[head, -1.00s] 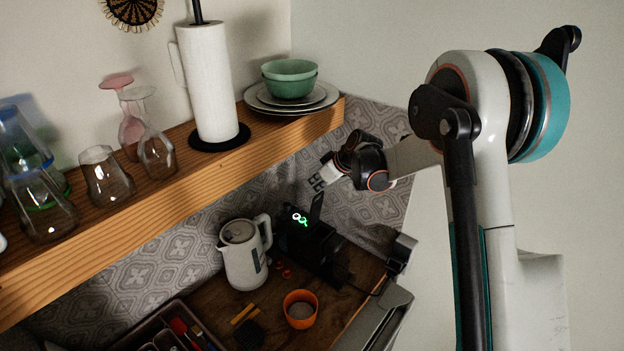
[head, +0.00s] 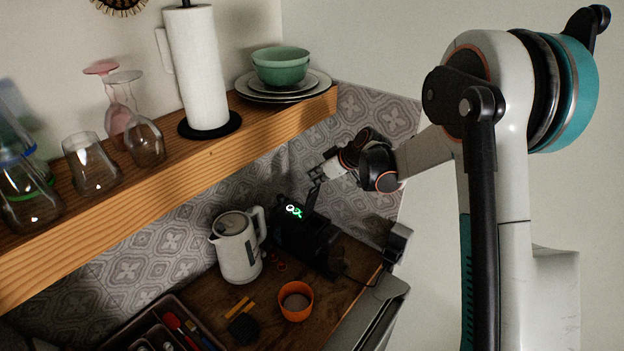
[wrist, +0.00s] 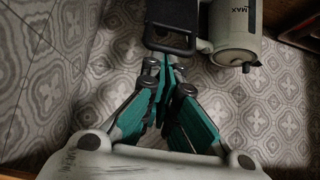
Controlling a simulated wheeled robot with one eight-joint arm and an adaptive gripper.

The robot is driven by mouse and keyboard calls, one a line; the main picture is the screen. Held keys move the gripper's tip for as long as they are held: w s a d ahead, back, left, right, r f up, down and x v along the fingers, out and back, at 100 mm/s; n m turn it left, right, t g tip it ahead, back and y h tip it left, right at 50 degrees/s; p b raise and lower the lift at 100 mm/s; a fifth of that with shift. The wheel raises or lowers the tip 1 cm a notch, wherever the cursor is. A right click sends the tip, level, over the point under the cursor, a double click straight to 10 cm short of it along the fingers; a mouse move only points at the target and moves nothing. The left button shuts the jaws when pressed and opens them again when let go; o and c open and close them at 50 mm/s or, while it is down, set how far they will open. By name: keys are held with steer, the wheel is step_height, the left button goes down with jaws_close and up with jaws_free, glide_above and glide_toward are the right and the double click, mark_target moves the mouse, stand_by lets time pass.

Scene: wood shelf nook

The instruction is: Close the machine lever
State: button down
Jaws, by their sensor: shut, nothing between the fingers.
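The black machine (head: 308,243) with lit green and white marks stands on the wooden counter, right of the kettle. Its lever (head: 311,198) is raised, sticking up from the machine's top. My gripper (head: 316,176) is at the upper end of the lever. In the wrist view my gripper (wrist: 171,62) is shut and empty, its teal fingers together. Its tips are just below a black looped part (wrist: 170,40), which looks like the lever. I cannot tell whether they touch.
A white kettle (head: 236,248) stands close to the machine's left. An orange cup (head: 296,302) and a cutlery tray (head: 150,325) are in front. A wooden shelf (head: 180,190) with glasses, a paper roll and bowls hangs above at left. The tiled wall is behind.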

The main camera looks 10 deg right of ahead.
steer(key=s+d+f+t+y+b, duration=0.3)
steer(key=s+d+f+b, duration=0.2)
steer(key=b, duration=1)
steer(key=s+d+f+t+y+b, duration=0.4)
steer(key=f+b, duration=0.8)
steer(key=b, duration=0.4)
steer(key=shift+v, duration=1.35)
steer(key=shift+s, duration=0.1)
